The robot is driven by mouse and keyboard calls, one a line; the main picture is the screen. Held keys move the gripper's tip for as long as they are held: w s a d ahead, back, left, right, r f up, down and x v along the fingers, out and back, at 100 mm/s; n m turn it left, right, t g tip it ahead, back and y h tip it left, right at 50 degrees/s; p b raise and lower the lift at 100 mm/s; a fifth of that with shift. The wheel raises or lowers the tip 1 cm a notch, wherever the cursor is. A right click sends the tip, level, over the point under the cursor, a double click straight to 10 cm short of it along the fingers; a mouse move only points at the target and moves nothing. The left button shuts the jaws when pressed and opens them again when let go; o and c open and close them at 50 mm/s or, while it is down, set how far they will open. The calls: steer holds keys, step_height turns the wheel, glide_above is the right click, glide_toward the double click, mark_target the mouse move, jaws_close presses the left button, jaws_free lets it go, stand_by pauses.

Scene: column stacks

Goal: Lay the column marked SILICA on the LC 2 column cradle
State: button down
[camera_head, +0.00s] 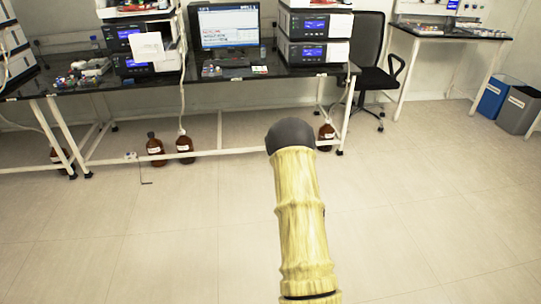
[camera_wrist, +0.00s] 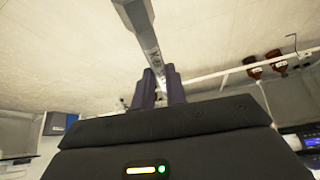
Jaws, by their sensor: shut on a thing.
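A grey, bar-like column (camera_wrist: 143,30) with a dark mark is in the wrist view. The mark is too small and steep to read with certainty. My gripper (camera_wrist: 160,75) has its two dark fingers shut on the column, which extends away from them to the top edge. The column is clear of the bench, with floor behind it. In the head view my arm reaches forward, and the gripper and column are hidden. Two instrument stacks stand on the bench, a left stack (camera_head: 130,65) and a right stack (camera_head: 314,52). I cannot make out an LC 2 label or a cradle.
The dark-topped bench (camera_head: 235,80) carries a monitor (camera_head: 228,25) between the stacks and small items at left. Brown bottles (camera_head: 155,146) stand on the floor under it. A black chair (camera_head: 372,75) is right of the bench. Blue and grey bins (camera_head: 519,110) stand far right. The near floor is clear.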

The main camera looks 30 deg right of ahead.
steer(key=s+a+r+n+y+p, duration=0.1)
steer(key=a+r+n+p, duration=0.1)
steer(key=a+p, duration=0.7)
steer(key=s+a+r+n+y+p, duration=0.1)
steer(key=a+n+p, duration=0.3)
steer(key=a+p, duration=0.5)
steer(key=a+r+y, duration=0.1)
steer(key=a, duration=1)
steer(key=shift+s+r+t, duration=0.4)
steer(key=shift+a, duration=0.1)
